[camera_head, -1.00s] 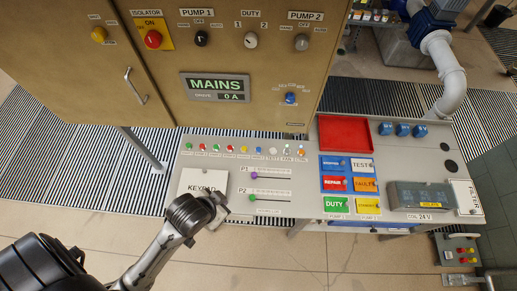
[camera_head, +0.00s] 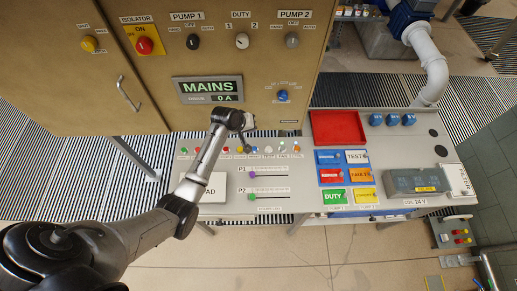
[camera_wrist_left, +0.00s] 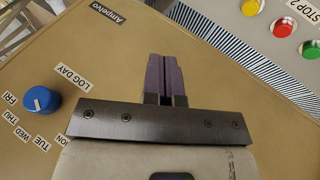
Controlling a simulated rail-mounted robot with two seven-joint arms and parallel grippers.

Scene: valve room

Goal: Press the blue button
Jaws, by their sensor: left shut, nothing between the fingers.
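The console's row of small coloured buttons runs below the MAINS display. The blue button, seen earlier right of the yellow one, is hard to make out in the head view now, at or behind my left gripper (camera_head: 246,143). That gripper is above the back of the console, its fingers pointing down toward the row; contact cannot be told. In the wrist view its fingers (camera_wrist_left: 166,80) are together and empty. That view shows a yellow button (camera_wrist_left: 250,8), a red button (camera_wrist_left: 283,27) and a green button (camera_wrist_left: 311,48), but no blue button. My right gripper is in neither view.
A blue selector knob (camera_head: 282,95) is on the cabinet front, and it also shows in the wrist view (camera_wrist_left: 40,101). The cabinet (camera_head: 150,90) rises behind the console. Sliders P1 (camera_head: 253,175) and P2 (camera_head: 251,196) lie in front of the button row. A red tray (camera_head: 338,127) is to the right.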

